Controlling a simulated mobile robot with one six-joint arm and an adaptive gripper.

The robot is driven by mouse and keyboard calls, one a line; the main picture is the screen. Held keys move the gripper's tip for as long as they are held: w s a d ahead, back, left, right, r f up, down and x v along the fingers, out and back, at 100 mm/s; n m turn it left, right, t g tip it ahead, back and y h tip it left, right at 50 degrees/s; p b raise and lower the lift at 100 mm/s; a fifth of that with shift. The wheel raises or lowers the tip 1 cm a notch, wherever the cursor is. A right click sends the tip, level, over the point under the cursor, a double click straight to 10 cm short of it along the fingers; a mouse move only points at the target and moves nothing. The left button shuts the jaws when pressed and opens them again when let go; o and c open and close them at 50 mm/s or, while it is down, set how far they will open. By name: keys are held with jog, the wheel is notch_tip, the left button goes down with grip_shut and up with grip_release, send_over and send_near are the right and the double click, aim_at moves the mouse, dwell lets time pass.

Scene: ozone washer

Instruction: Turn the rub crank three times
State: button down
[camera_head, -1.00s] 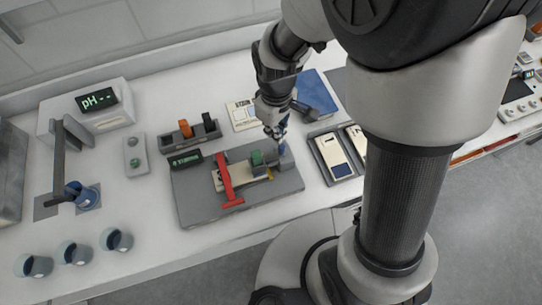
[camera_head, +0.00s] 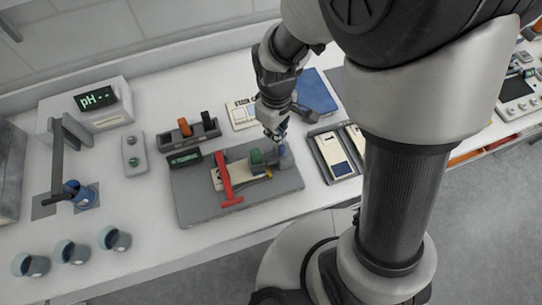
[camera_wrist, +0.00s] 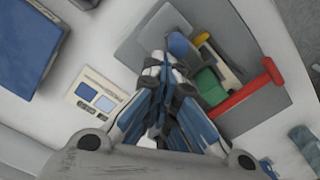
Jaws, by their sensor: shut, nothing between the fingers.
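The rub device sits on a grey base plate (camera_head: 195,207), with a red bar (camera_head: 226,180), a pale strip and a green block (camera_head: 256,156) on it. At its right end stands a small upright blue crank handle (camera_head: 282,151) with a grey part beside it. My gripper (camera_head: 279,136) is at this handle, its fingers pointing down, shut and empty. In the wrist view the shut fingers (camera_wrist: 157,62) end just beside the round blue handle top (camera_wrist: 178,45). I cannot tell whether they touch it.
A blue book (camera_head: 318,90) and a printed card (camera_head: 241,114) lie behind the plate. A tray of strips (camera_head: 329,151) lies to its right. A rack (camera_head: 190,134) and pH meter (camera_head: 88,116) stand to the left. Several cups (camera_head: 72,252) line the front left.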

aim_at(283, 150)
jog(key=shift+w+f+b, duration=0.1)
jog(key=shift+f+b, duration=0.35)
jog(key=shift+f, duration=0.4)
jog(key=shift+w+f, duration=0.15)
jog(key=shift+f, duration=0.05)
jog(key=shift+s+d+r, duration=0.1)
jog(key=shift+s+d, duration=0.25)
jog(key=shift+s, duration=0.2)
jog(key=shift+s+d, duration=0.3)
jog(key=shift+s, duration=0.2)
jog(key=shift+s+d, duration=0.25)
jog(key=shift+s, duration=0.95)
